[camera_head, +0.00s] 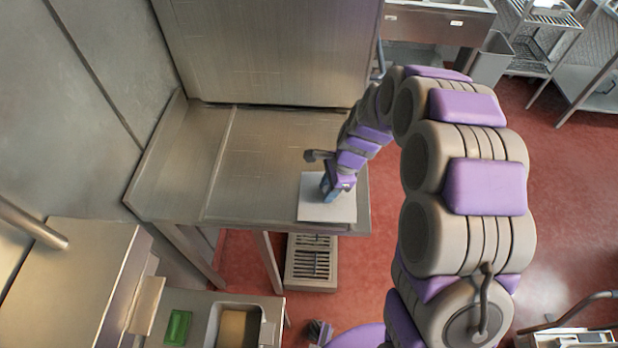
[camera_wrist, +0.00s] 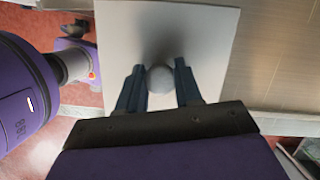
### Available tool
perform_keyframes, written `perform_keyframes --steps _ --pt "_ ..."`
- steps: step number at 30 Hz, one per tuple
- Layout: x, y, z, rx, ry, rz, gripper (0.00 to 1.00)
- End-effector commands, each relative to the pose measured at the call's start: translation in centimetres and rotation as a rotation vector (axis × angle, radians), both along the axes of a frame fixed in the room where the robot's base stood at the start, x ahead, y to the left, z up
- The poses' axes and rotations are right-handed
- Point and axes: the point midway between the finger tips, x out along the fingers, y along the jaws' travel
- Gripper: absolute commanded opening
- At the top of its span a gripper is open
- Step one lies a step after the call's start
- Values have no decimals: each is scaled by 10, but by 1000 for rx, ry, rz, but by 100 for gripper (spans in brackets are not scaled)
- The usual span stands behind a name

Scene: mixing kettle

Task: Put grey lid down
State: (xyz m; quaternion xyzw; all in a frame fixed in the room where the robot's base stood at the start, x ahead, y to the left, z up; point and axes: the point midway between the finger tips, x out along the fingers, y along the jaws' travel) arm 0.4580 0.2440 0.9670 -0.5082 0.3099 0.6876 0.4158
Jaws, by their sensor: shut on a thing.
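The grey lid (camera_head: 342,207) is a flat, light square plate at the front right corner of the steel table (camera_head: 262,160). In the wrist view the lid (camera_wrist: 205,50) fills the upper middle, with a round grey knob (camera_wrist: 160,79) at its centre. My gripper (camera_head: 326,190) is over the lid. In the wrist view my gripper (camera_wrist: 159,80) has its two dark fingers on either side of the knob, shut on it. The lid looks level and at or just above the table top; I cannot tell whether it touches.
A steel wall panel stands behind the table. A lower counter at front left holds a green tray (camera_head: 178,327) and a steel pan (camera_head: 214,322) with tan contents. A floor drain grate (camera_head: 311,262) lies below the table's front edge. The table's middle and left are clear.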

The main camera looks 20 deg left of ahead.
Motion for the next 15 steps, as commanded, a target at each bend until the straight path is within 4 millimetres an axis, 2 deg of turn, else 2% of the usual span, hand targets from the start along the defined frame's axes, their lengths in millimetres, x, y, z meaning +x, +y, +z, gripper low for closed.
perform_keyframes --steps 4,9,15 --pt "20 23 -4 2 -5 0 5" --pt "35 48 -8 -3 -1 2 5" --pt "42 58 -8 -4 -2 0 5"
